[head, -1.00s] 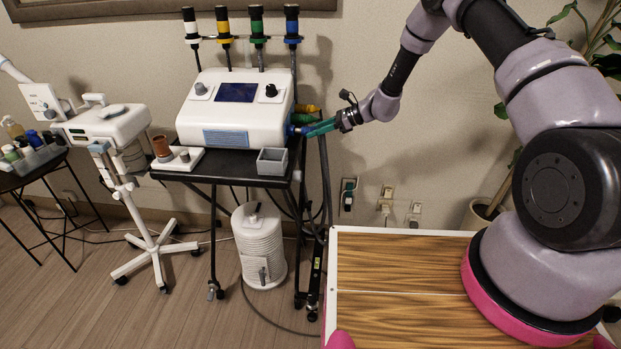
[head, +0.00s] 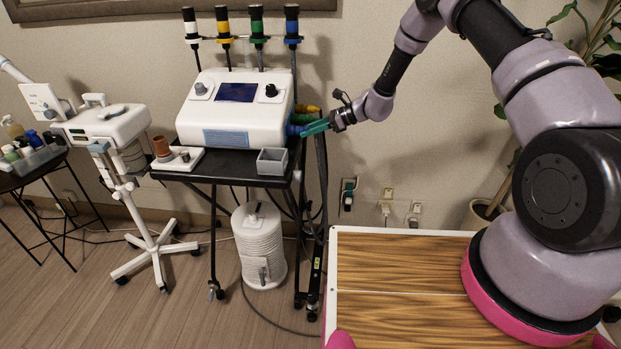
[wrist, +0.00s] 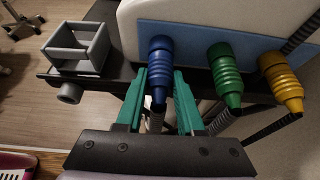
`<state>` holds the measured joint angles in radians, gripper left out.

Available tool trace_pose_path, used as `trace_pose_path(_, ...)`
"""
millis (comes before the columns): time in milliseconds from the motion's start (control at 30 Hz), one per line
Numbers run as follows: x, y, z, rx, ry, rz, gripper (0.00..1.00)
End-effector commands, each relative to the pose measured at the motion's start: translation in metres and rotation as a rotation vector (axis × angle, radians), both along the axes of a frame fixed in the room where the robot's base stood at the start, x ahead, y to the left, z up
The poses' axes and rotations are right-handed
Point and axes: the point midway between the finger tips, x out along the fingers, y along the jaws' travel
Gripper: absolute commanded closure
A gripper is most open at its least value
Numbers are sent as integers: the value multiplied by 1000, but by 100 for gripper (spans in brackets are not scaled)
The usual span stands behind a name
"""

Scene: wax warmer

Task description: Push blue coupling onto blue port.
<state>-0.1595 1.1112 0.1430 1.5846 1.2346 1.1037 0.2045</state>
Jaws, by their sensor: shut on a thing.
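The blue coupling (wrist: 159,70) is a ribbed blue piece with a hose below it, between the green fingers of my gripper (wrist: 160,82) in the wrist view. My gripper is shut on it. In the head view, my gripper (head: 306,130) is at the right side of the white machine (head: 236,108), with a bit of blue (head: 293,130) showing between fingertips and machine. The coupling's far end is against or very close to the machine's blue lower panel. The blue port is hidden behind it, so I cannot tell how fully it is seated.
Green (wrist: 226,75) and yellow (wrist: 281,82) couplings sit beside it on the right in the wrist view, with hoses. A grey open box (wrist: 77,48) stands at the black cart's edge on the left. Hoses hang under the cart.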

Motion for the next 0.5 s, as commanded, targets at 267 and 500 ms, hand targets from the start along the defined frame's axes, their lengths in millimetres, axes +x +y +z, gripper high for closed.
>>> trace_pose_path(267, 0, 2, 0, 0, 0, 0, 100)
trace_pose_path(500, 0, 2, 0, 0, 0, 0, 28)
